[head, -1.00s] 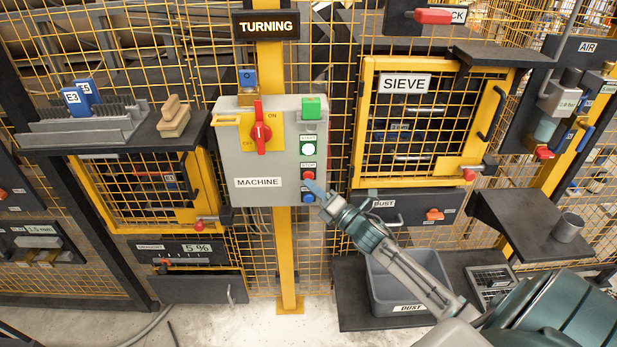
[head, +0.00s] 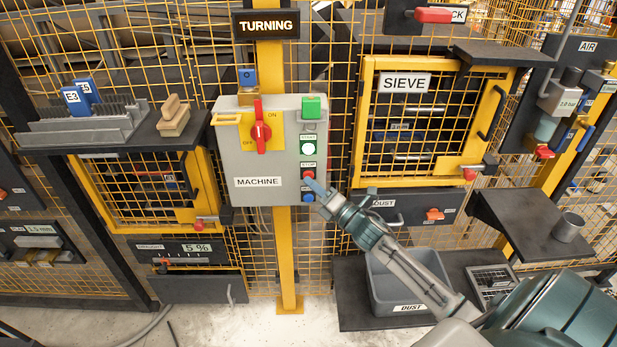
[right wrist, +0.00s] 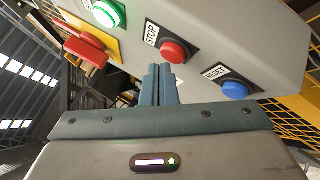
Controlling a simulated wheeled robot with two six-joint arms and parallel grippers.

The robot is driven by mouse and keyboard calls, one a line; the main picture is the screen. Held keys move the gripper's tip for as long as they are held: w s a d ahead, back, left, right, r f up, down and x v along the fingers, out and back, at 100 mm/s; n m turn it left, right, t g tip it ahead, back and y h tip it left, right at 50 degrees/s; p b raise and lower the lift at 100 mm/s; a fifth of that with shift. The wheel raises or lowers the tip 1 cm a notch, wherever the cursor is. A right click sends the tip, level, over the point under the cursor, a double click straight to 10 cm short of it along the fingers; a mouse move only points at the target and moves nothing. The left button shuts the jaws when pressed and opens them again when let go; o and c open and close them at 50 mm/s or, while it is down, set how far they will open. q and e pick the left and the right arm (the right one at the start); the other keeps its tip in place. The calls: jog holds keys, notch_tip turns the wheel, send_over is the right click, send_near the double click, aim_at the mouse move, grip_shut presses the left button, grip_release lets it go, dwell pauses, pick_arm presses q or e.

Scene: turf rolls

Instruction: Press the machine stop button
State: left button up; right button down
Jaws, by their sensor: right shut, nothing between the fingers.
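The grey machine box (head: 262,190) is fixed to the yellow post in the head view. Its red stop button (head: 308,175) sits below the lit white-green start button (head: 308,149) and above the blue reset button (head: 308,197). In the right wrist view the red stop button (right wrist: 173,52) shows just beyond the fingertips, under the STOP label. My right gripper (head: 312,185) is shut and empty, its fingertips at the button column. They also show in the right wrist view (right wrist: 158,68); whether they touch the button I cannot tell. My left gripper is not in view.
A red rotary switch (head: 261,132) on a yellow plate is left of the buttons, with a green block (head: 311,107) above them. The sieve door (head: 400,140) is to the right. A grey dust bin (head: 395,285) stands below my right arm.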

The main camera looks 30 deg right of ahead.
jog(key=shift+w+d, duration=0.25)
jog(key=shift+w, duration=0.2)
dwell(0.7)
jog(key=shift+s, duration=0.1)
jog(key=shift+s+a+b, duration=0.45)
jog(key=shift+s+b, duration=0.1)
jog(key=shift+s, duration=0.1)
jog(key=s+a, duration=0.1)
jog(key=s+p, duration=0.1)
jog(key=s, duration=0.1)
jog(key=s+a+p, duration=0.1)
jog(key=shift+s+a, duration=0.15)
jog(key=shift+a, duration=0.15)
dwell(0.3)
dwell(0.7)
